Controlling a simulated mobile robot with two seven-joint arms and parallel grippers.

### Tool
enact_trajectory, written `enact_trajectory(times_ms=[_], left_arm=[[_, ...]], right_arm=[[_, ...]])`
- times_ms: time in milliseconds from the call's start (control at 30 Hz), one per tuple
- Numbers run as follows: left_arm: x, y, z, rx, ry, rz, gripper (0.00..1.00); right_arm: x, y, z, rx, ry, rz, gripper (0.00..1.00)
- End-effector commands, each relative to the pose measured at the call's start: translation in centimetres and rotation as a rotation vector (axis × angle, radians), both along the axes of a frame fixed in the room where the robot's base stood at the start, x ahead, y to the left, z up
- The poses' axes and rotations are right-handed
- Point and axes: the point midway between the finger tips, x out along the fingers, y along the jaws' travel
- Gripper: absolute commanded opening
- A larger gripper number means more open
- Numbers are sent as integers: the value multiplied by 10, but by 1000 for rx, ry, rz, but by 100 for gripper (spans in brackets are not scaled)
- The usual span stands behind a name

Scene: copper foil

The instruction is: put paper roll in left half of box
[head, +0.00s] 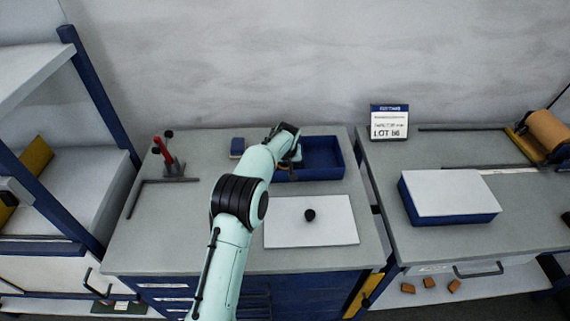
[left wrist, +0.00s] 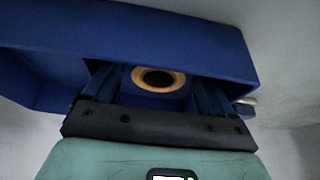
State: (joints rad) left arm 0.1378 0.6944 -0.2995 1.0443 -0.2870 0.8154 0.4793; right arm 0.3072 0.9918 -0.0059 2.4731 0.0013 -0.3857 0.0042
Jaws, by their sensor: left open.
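The blue open box (head: 322,157) stands at the back of the middle bench. My left gripper (head: 292,166) is over its left part, reaching down, and the arm hides much of that end. In the left wrist view the paper roll (left wrist: 136,82), a tan ring with a dark hole, shows end-on between the spread fingers of my left gripper (left wrist: 157,92). The roll appears to stand upright within the box (left wrist: 215,62), near one end. The fingers are open on both sides of it. The roll is hidden in the head view. My right gripper is not in view.
A white sheet with a black knob (head: 310,215) lies before the box. A sign (head: 389,122), a blue box with a white top (head: 452,193) and a copper roll (head: 547,130) are right.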

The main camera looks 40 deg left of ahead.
Motion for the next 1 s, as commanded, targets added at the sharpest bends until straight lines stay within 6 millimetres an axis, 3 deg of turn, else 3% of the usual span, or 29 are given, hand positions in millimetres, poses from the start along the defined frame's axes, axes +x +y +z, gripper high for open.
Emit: enact_trajectory(times_ms=[533, 700, 1000], left_arm=[[-28, -26, 95, 0, -4, -1, 86], [-33, -30, 109, 1, -2, 0, 86], [-34, -30, 111, 1, -1, 0, 86]], right_arm=[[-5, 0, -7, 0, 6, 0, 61], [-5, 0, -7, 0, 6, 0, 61], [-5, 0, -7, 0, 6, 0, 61]])
